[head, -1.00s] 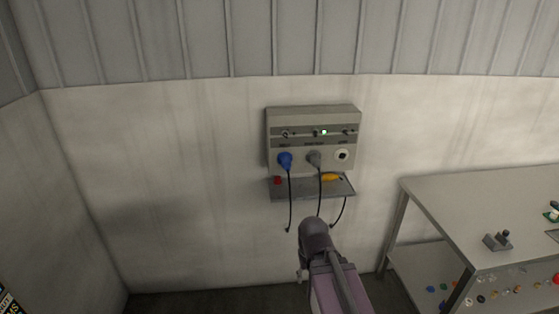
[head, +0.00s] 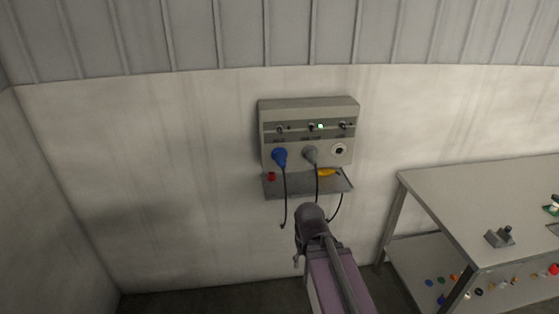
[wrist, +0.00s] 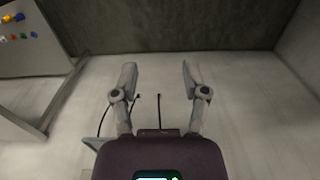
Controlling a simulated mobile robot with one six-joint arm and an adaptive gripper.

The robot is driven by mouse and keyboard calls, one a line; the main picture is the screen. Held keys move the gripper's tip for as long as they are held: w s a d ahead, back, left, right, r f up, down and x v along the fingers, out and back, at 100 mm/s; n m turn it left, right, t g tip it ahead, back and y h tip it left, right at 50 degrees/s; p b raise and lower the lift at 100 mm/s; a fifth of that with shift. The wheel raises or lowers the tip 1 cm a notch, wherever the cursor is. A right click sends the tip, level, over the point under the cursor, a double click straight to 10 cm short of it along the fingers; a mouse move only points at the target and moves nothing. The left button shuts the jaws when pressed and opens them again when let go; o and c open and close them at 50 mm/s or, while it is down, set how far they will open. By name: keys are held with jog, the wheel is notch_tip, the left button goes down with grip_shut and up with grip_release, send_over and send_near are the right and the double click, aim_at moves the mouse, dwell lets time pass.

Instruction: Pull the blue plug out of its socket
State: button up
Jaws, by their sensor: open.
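The blue plug (head: 280,156) sits in the left socket of a grey wall box (head: 309,108), with a black cable hanging down from it. A grey plug (head: 311,155) is in the middle socket, and the right socket (head: 339,150) is empty. My gripper (wrist: 156,78) is open and empty in the wrist view, its two fingers apart over bare floor and wall. In the head view my arm stands in front of and below the box, and the gripper's fingers cannot be made out there. The blue plug cannot be made out in the wrist view.
A small shelf (head: 283,188) under the box holds a red item (head: 271,176) and a yellow plug (head: 328,172). A grey workbench (head: 444,210) stands at the right with a small grey device (head: 499,237) on it. The wall left of the box is clear.

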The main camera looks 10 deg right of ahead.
jog(key=o, duration=0.3)
jog(key=shift+o, duration=0.4)
jog(key=shift+w+f, duration=0.15)
jog(key=shift+w, duration=0.15)
jog(key=n+t+b, duration=1.3)
jog(key=n+t, duration=0.4)
jog(key=n, duration=0.1)
send_near(283, 168)
jog(key=w+f, duration=0.1)
jog(key=w, duration=0.6)
jog(key=shift+w+r+t, duration=0.15)
jog(key=shift+w+t, duration=0.05)
jog(key=shift+t, duration=0.3)
jog(key=shift+w, duration=0.15)
